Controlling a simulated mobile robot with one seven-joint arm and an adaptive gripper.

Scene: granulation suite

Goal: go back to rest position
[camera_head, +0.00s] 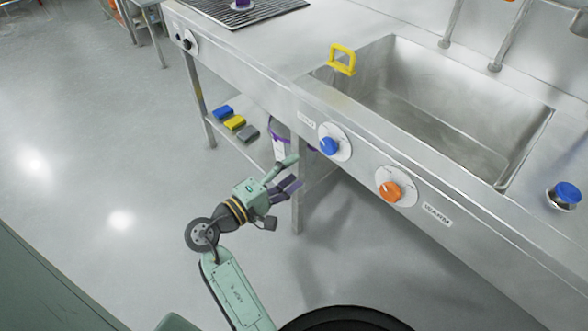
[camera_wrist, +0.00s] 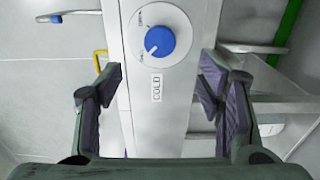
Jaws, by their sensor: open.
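My gripper (camera_head: 290,174) is open and empty in front of the steel sink counter, below and left of the blue knob (camera_head: 329,146). In the wrist view, the two purple-padded fingers of my gripper (camera_wrist: 160,95) stand wide apart.
An orange knob (camera_head: 390,191) sits right of the blue one on the counter front. A yellow handle (camera_head: 342,59) stands by the sink basin (camera_head: 440,100). Blue, yellow and grey blocks lie on the lower shelf (camera_head: 262,152). Open floor (camera_head: 110,150) lies left.

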